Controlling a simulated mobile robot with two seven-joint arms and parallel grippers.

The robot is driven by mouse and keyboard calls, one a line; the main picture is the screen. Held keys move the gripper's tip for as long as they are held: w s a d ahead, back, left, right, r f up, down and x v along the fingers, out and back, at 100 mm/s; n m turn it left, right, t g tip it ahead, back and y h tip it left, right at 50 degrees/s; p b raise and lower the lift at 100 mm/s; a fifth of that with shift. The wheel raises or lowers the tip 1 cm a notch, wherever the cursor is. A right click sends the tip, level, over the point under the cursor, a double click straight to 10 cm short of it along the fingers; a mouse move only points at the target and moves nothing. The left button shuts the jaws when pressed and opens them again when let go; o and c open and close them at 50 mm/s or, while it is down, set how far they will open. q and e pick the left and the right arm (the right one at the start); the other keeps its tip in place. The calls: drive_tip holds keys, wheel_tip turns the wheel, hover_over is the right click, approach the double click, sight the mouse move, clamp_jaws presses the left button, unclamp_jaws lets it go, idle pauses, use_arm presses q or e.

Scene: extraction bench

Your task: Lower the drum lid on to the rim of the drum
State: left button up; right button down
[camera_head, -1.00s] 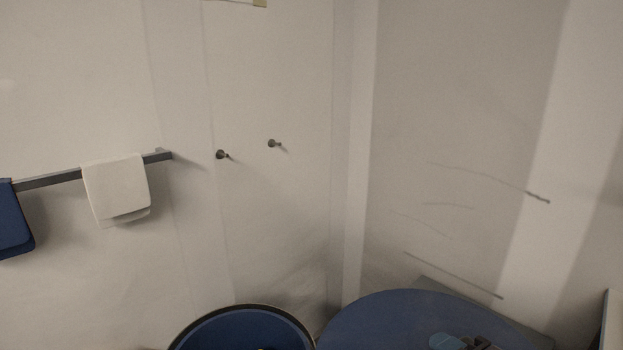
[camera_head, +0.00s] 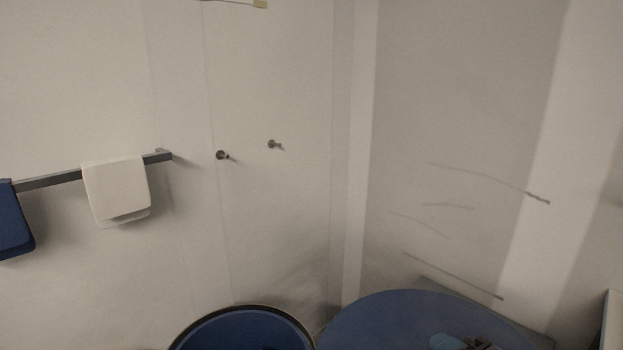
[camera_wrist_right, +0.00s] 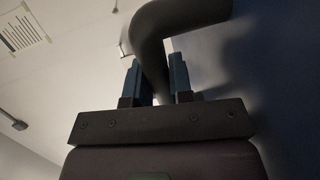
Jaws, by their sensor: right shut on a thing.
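The drum (camera_head: 241,309) shows at the bottom of the head view as an open blue round vessel with a dark rim; its lower part is cut off by the picture edge. The drum lid (camera_head: 380,318), a broad flat blue disc, is to the right of the drum, apart from its opening. My right gripper (camera_head: 475,343) shows in part over the lid. In the right wrist view my right gripper (camera_wrist_right: 155,85) is shut on the lid's thick dark curved handle (camera_wrist_right: 152,42); the lid's blue face (camera_wrist_right: 285,75) fills the right side. My left gripper is not in view.
A wall rail (camera_head: 50,180) carries a white cloth (camera_head: 117,188) and a blue cloth (camera_head: 12,225). Two small wall hooks (camera_head: 222,155) (camera_head: 273,144) stick out above the drum. A wall corner stands behind the drum and lid.

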idle(0.3)
drive_tip(key=shift+w+d+f+m+t+h, duration=0.15)
drive_tip(key=shift+f+m+t+h, duration=0.1)
drive_tip(key=shift+f+m+h, duration=0.25)
drive_tip(key=shift+s+d+f+m+t+h, duration=0.15)
drive_tip(key=shift+f+m+t+h, duration=0.15)
drive_tip(key=shift+f+h, duration=0.3)
drive_tip(key=shift+w+d+f+m+t+h, duration=0.1)
drive_tip(key=shift+d+f+m+t+h, duration=0.1)
drive_tip(key=shift+f+m+h, duration=0.35)
drive_tip(key=shift+w+d+f+m+t+h, duration=0.15)
drive_tip(key=shift+f+m+h, duration=0.2)
drive_tip(key=shift+h, duration=0.3)
drive_tip(key=shift+s+m+h, duration=0.1)
drive_tip(key=shift+m+h, duration=0.2)
drive_tip(key=shift+h, duration=0.1)
drive_tip(key=shift+a+m+h, duration=0.1)
drive_tip(key=shift+m+h, duration=0.2)
drive_tip(key=shift+h, duration=0.1)
drive_tip(key=shift+a+r+m+h, duration=0.25)
drive_tip(key=shift+a+m+h, duration=0.1)
drive_tip(key=shift+m+h, duration=0.05)
drive_tip(key=shift+r+h, duration=0.2)
drive_tip(key=shift+h, duration=0.1)
